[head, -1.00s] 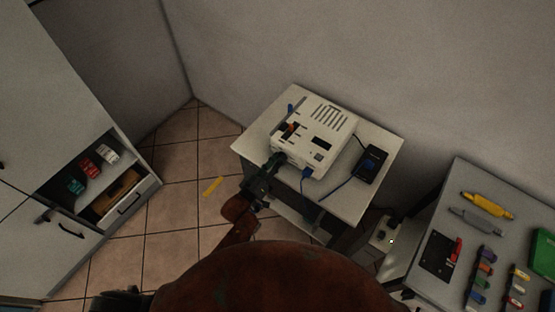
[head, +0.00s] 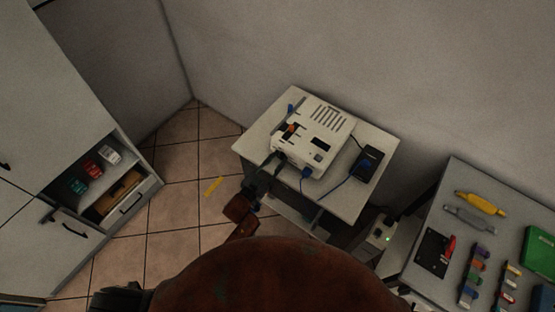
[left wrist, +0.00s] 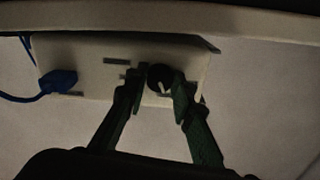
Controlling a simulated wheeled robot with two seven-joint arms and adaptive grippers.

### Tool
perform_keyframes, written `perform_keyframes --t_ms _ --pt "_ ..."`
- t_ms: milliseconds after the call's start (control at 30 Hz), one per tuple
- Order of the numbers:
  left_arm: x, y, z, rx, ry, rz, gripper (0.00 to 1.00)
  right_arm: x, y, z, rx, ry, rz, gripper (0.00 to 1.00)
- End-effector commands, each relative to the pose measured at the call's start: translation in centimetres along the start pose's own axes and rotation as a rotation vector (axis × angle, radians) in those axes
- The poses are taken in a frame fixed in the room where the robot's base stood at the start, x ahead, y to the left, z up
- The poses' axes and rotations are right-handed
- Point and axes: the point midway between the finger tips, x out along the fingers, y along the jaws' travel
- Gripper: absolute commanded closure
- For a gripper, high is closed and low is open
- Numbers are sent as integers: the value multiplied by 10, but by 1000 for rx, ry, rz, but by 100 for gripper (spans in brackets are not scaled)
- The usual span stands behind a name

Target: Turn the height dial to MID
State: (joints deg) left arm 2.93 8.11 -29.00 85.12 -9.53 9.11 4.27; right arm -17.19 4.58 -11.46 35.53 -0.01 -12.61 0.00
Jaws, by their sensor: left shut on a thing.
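The height dial (left wrist: 159,78) is a round black knob with a pale pointer line, on the front face of the white machine (left wrist: 90,68). In the left wrist view the two dark fingers of my left gripper (left wrist: 157,90) stand on either side of the dial and are shut on it. The pointer line slants down to the right; the markings around the dial are too small to read. In the head view the machine (head: 335,128) sits on a small table, and my left gripper (head: 272,165) reaches its near left corner. My right gripper is not in view.
A blue plug (head: 305,173) with its cable sits at the machine's front. A black device (head: 368,162) lies to its right on the small table (head: 345,205). A workbench (head: 415,275) with tools is at right. An open drawer (head: 130,205) is at left.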

Motion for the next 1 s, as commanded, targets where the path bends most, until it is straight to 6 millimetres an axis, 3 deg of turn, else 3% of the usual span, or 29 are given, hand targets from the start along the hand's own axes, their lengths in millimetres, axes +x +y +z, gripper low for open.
perform_keyframes --t_ms 33,800,833,1000 --pt "-4 0 13 17 -27 -1 100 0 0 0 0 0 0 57" --pt "-5 1 14 106 -27 2 100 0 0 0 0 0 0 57" --pt "-5 1 14 106 -27 2 75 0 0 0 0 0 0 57" --pt "-3 1 10 107 -20 1 64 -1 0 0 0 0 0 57"
